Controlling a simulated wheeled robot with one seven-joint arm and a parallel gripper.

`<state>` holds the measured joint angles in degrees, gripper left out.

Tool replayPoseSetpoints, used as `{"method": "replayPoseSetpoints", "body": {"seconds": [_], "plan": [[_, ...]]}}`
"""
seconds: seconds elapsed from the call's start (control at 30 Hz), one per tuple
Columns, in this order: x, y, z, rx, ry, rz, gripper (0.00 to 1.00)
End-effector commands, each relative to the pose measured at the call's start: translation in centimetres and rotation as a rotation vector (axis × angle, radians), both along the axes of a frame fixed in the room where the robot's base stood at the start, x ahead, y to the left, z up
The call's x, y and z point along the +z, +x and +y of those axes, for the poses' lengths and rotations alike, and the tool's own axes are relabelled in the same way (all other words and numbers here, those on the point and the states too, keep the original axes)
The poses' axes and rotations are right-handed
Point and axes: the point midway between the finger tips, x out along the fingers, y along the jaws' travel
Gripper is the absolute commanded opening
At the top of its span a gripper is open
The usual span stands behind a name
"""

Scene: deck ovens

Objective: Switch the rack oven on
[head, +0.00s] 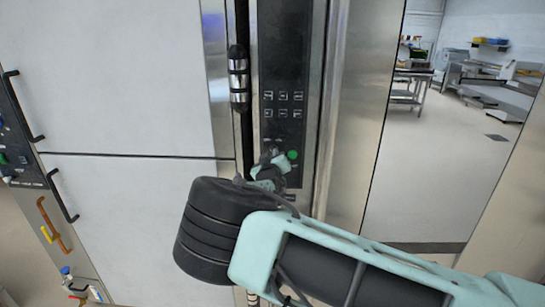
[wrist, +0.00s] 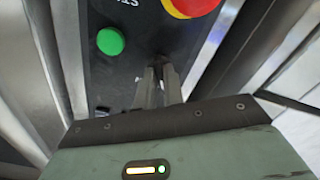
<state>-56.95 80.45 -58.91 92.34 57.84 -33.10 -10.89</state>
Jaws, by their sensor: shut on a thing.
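The rack oven's black control panel (head: 284,50) stands upright in a steel frame, with rows of small keys. A green round button (head: 292,154) shows low on it, and also in the wrist view (wrist: 111,41), left of my fingers. A red and yellow emergency stop (wrist: 191,7) is at the top of the wrist view. My gripper (head: 272,160) is at the lower panel, and in the wrist view its fingers (wrist: 160,72) are close together, pointing at the panel. They are shut on a small dark knob, mostly hidden between the tips.
A black and steel door handle (head: 238,80) stands just left of the panel. White oven doors (head: 110,75) with black handles are further left. Open floor (head: 430,165) and steel tables (head: 412,88) lie to the right, beyond the steel side.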

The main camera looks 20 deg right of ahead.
Motion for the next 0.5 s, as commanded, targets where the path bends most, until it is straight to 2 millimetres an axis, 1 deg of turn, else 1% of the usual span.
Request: {"method": "replayPoseSetpoints", "body": {"seconds": [0.27, 0.5], "plan": [[-0.33, -0.02, -0.01, 0.000, 0.059, -0.018, 0.00], [-0.66, 0.00, -0.04, -0.001, 0.213, -0.069, 0.00]]}}
